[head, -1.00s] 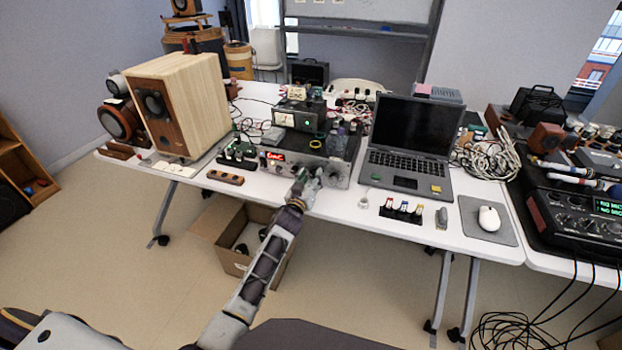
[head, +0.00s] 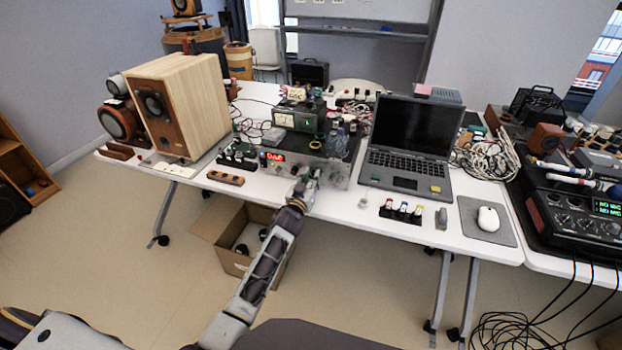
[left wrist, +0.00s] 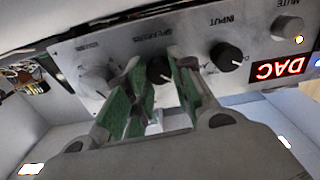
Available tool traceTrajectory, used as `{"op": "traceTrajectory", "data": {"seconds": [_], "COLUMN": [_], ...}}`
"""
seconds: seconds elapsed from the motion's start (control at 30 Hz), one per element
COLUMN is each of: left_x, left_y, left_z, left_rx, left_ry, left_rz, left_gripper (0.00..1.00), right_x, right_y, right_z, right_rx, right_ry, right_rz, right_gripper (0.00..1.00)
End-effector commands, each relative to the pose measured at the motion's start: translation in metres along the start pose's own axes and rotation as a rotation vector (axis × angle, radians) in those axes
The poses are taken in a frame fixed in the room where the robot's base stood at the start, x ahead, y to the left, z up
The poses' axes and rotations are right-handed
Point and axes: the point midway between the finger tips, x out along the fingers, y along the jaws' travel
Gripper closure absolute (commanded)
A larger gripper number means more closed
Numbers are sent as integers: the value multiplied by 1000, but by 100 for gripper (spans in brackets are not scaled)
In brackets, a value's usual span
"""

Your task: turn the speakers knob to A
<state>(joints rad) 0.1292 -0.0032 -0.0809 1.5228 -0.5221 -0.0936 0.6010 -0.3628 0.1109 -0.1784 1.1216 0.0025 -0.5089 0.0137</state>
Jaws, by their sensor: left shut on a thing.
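The silver amplifier (head: 340,178) stands at the table's front edge, its red display lit; its front panel fills the upper left wrist view (left wrist: 190,42) upside down. The black speakers knob (left wrist: 158,70) sits under the upside-down SPEAKERS label. My left gripper (head: 305,178) is at the front panel; in the left wrist view (left wrist: 158,84) its green-padded fingers are shut on the knob, one on each side. The knob's pale pointer mark shows between them, but its position letter is unreadable. In the head view the gripper hides the knob. My right gripper is out of view.
The black input knob (left wrist: 227,57) and a grey knob (left wrist: 97,77) flank the speakers knob closely. A laptop (head: 405,160) stands right of the amplifier, a wooden speaker (head: 190,110) to the left. An open cardboard box (head: 225,235) is on the floor below.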

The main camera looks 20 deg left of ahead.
Motion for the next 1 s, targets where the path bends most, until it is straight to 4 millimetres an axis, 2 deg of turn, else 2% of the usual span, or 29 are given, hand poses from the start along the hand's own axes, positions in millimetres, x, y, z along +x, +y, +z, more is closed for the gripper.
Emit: {"op": "traceTrajectory", "data": {"seconds": [0.2,0.33,0.7,1.0], "left_x": [0,0,0,0], "left_y": [1,1,2,2], "left_z": [0,0,1,1], "left_rx": [161,263,473,512], "left_ry": [-1,-1,-1,-1], "left_rz": [0,0,1,1], "left_gripper": [100,100,100,100], "right_x": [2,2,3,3], "right_y": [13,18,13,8], "right_z": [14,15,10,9], "right_rx": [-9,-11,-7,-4], "right_ry": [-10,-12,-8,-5], "right_rz": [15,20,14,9], "right_gripper": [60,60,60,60]}}
